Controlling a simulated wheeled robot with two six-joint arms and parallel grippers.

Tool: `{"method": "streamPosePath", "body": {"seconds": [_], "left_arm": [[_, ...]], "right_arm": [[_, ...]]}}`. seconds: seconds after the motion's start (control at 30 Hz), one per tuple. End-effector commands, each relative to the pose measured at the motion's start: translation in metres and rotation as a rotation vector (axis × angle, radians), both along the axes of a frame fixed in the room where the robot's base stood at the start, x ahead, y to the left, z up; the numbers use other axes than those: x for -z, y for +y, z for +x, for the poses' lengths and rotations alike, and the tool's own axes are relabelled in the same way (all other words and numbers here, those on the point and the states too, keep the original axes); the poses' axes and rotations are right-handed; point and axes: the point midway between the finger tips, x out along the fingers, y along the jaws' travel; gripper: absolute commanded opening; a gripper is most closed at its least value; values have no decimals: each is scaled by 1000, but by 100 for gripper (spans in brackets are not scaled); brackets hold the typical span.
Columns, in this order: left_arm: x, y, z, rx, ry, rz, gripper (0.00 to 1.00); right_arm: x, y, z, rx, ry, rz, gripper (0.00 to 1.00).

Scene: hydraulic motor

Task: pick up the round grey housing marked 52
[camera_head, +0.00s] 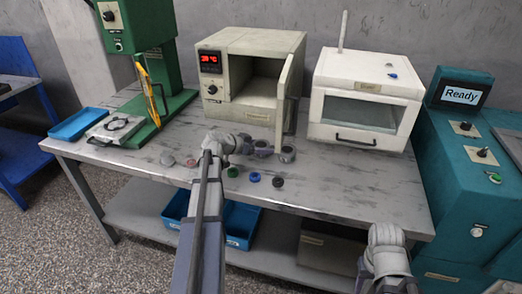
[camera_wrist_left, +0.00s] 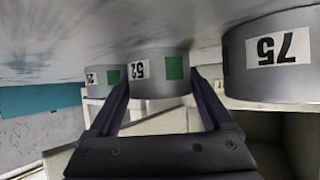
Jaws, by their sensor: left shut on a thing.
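In the left wrist view, which shows things upside down, the round grey housing marked 52 (camera_wrist_left: 158,86) has a white number label and a green patch on its side. My left gripper (camera_wrist_left: 158,78) is shut on it, one finger on each side. In the head view my left gripper (camera_head: 240,147) is at the middle of the bench, in front of the oven, and its wrist and fingers partly hide what it holds. I cannot tell there whether the housing touches the bench. Of my right arm only a link shows at the lower right; its gripper is out of view.
A grey housing marked 75 (camera_wrist_left: 272,72) and another housing (camera_wrist_left: 100,78) flank the held one. Small coloured parts, including a blue one (camera_head: 254,177), lie along the bench front. The oven (camera_head: 247,75) has its door open, near a white cabinet (camera_head: 366,100).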

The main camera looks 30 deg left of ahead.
Motion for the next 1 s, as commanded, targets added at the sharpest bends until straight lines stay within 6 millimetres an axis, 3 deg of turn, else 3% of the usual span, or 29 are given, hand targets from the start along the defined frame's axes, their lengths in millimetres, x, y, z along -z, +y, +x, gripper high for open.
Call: {"method": "streamPosePath", "body": {"seconds": [0.07, 0.43, 1.0], "left_arm": [[0, 0, 0, 0, 0, 0, 42], [0, 0, 0, 0, 0, 0, 1], [-10, 0, 0, 0, -1, 0, 0]], "right_arm": [[0, 0, 0, 0, 0, 0, 50], [0, 0, 0, 0, 0, 0, 50], [-9, 0, 0, 0, 0, 0, 50]]}}
